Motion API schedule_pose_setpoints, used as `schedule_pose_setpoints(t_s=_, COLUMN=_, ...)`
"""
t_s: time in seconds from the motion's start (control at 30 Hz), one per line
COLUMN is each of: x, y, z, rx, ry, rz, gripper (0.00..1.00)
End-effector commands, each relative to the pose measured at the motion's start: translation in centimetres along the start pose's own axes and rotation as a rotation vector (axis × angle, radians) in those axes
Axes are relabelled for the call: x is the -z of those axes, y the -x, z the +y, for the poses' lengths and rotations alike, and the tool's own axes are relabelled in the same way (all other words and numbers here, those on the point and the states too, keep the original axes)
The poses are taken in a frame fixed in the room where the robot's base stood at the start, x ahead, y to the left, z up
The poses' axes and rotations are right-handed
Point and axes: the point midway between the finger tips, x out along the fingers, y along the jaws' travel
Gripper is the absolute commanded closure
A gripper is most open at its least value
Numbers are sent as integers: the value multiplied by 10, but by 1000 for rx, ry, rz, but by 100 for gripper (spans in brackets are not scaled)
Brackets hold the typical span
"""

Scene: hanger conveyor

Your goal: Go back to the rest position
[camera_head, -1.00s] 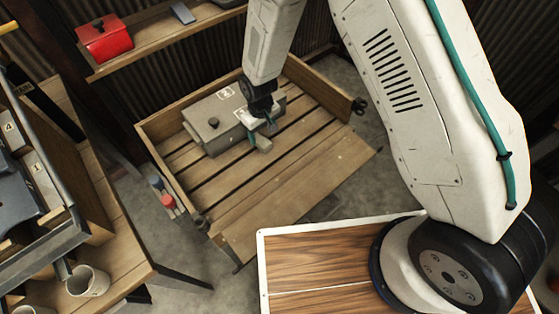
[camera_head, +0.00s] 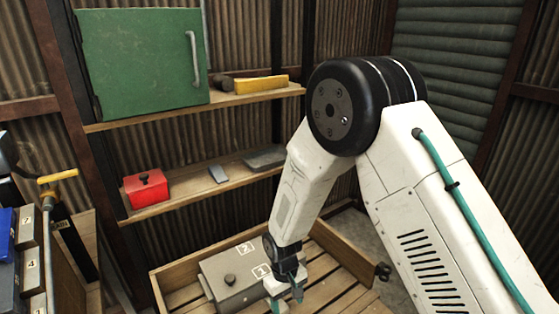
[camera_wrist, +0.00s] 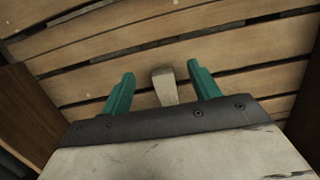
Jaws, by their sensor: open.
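My gripper (camera_head: 285,294) is low over the wooden crate (camera_head: 195,262), at the right front corner of a grey metal box. The wrist view shows its two green fingers (camera_wrist: 160,68) spread apart. A small pale wooden block (camera_wrist: 164,88) shows between them, with a gap on either side; I cannot tell its height. The slatted crate floor fills most of the wrist view. In the head view the fingertips are near the bottom edge and the block cannot be made out.
The grey metal box (camera_head: 230,278), with labels 1 and 2, stands in the crate.

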Motion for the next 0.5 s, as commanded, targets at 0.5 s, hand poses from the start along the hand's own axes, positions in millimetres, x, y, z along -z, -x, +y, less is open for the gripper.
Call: schedule_pose_setpoints(t_s=0.5, x=-144, y=172, z=43, rx=34, ry=-170, rz=-124, gripper=39)
